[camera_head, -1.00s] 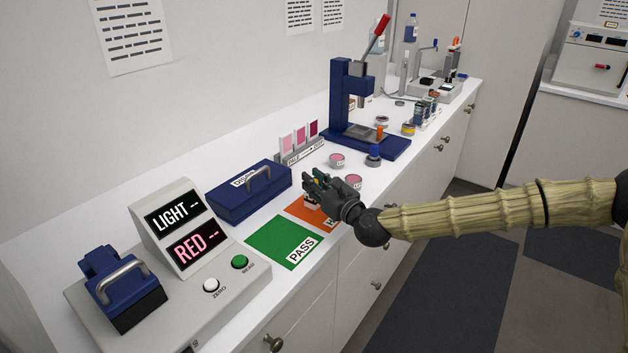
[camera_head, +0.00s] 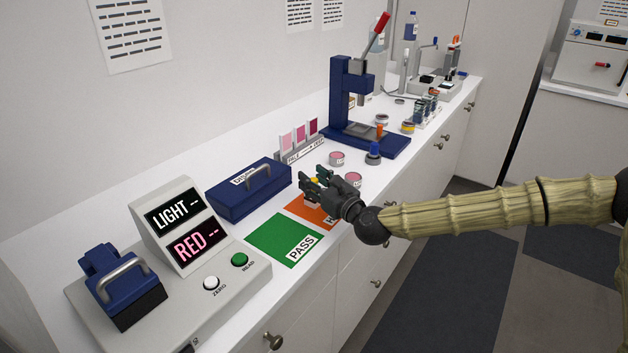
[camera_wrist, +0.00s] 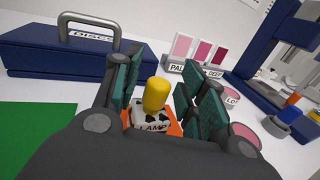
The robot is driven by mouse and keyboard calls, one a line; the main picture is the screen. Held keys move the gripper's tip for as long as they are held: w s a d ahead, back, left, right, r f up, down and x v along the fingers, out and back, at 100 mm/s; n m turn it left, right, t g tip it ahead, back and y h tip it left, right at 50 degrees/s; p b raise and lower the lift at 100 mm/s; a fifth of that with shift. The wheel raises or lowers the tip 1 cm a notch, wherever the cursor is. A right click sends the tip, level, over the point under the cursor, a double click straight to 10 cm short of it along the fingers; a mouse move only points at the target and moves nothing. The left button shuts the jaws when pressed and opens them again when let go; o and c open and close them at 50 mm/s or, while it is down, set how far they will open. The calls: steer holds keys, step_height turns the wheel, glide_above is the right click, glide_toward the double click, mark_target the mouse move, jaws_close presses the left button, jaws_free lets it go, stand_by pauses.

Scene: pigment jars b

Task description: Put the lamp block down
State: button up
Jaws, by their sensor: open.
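The lamp block (camera_wrist: 151,120) is a pale block with dark patches, a LAMP label and a yellow knob (camera_wrist: 156,95) on top. In the wrist view it stands upright between my fingers, with the orange mat (camera_wrist: 175,129) showing around it. My gripper (camera_wrist: 155,88) is open, one finger on each side of the knob, with gaps visible. In the head view my gripper (camera_head: 312,184) is over the far part of the orange mat (camera_head: 299,208) and hides most of the block. The block's underside is hidden, so its contact with the mat cannot be seen directly.
The green PASS mat (camera_head: 284,241) lies nearer, beside the orange one. A blue case (camera_head: 248,190) with a handle stands behind them. Pink sample cards (camera_head: 300,138) and pink jars (camera_head: 353,179) are close beyond my gripper. A blue press (camera_head: 341,100) stands farther back.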

steer(key=b+v, duration=0.2)
steer(key=v, duration=1)
